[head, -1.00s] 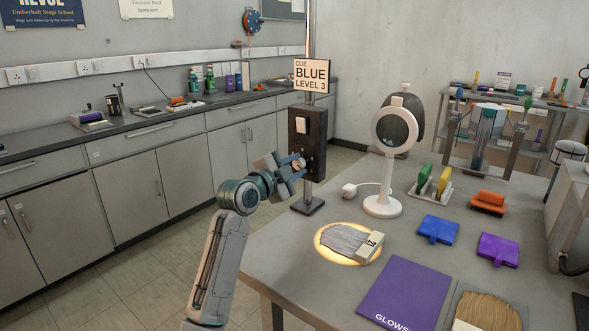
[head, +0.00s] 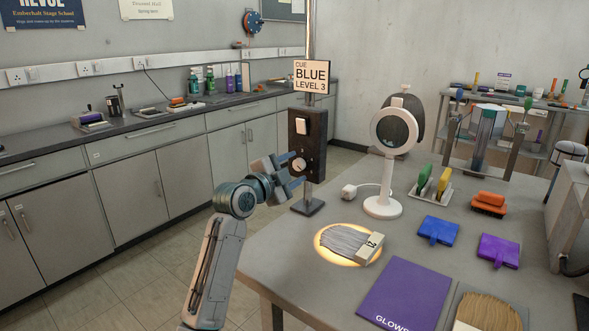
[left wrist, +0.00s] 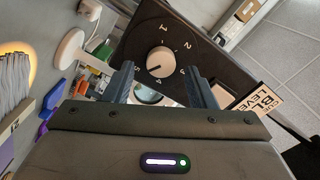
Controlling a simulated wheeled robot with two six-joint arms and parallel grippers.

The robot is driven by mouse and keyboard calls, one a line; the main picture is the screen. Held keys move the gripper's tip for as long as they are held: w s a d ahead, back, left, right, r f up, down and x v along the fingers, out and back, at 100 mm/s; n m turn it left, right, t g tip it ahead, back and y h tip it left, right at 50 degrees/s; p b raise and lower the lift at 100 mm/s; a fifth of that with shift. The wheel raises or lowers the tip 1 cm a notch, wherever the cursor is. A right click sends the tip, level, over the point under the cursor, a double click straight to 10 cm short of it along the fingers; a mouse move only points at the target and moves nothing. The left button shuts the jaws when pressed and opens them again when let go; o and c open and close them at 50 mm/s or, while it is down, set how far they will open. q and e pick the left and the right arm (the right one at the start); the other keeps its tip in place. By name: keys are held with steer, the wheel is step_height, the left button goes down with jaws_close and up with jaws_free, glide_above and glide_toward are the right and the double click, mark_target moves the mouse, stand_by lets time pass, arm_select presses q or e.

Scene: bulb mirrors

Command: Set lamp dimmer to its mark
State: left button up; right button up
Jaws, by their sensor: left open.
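The black dimmer box (head: 307,135) is on the metal post, with a white switch on its upper part and a round pale knob (head: 298,164) below. In the left wrist view the knob (left wrist: 159,60) is ringed by printed numbers; its exact setting is too small to read surely. The sign (head: 311,77) above reads "CUE BLUE LEVEL 3". My left gripper (head: 296,172) is open at the front of the box. In the left wrist view its fingertips (left wrist: 160,71) are on either side of the knob, apart from it. My right gripper is not in view.
A white round mirror (head: 382,206) stands on the table right of the post. A blue block (head: 438,230), a purple block (head: 498,250) and a purple booklet (head: 404,290) lie further right.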

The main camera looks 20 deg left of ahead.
arm_select(q)
steer(key=v, duration=1)
steer(key=shift+w, duration=0.1)
